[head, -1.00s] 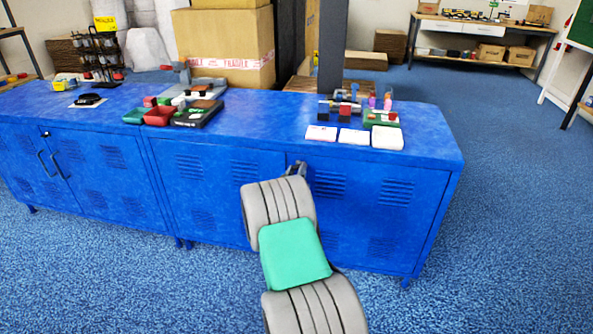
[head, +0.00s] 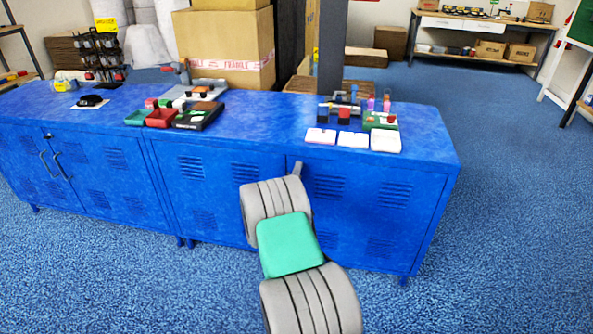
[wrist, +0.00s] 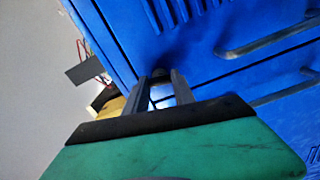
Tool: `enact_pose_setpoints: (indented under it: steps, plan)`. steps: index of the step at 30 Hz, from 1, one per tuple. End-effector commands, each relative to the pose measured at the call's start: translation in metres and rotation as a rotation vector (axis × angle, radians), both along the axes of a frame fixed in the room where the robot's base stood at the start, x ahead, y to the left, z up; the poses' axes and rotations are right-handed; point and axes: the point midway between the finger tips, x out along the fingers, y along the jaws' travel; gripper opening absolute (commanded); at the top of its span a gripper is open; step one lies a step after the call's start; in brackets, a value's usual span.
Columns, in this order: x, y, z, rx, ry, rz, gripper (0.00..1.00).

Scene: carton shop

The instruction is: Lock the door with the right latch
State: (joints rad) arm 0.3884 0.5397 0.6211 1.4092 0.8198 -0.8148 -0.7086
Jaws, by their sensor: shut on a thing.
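The right-hand blue cabinet (head: 345,215) has two louvred doors, and my arm covers part of the seam between them. My gripper (head: 298,168) is at the top of that seam, just below the cabinet top. In the wrist view my gripper (wrist: 164,92) has its two grey fingers close to the blue door front. They are shut on a small dark latch knob (wrist: 160,76), mostly hidden between the fingers. I cannot tell its turn angle. A door handle (wrist: 265,42) shows to the right of the fingers, with part of a second handle below it.
A left-hand blue cabinet (head: 90,170) stands alongside, with its own small dark latch (head: 48,135). White cards (head: 353,140) and a green tray with small parts lie on the top above my gripper. Blue floor is open to the right.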

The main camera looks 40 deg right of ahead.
Motion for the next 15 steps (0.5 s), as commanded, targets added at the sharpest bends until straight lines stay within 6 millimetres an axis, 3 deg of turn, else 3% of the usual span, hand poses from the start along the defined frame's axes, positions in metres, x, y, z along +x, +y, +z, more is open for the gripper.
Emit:
enact_pose_setpoints:
  steps: [15]
  plan:
    - [0.0001,0.0001,0.0001,-0.127,0.165,0.000,0.00]
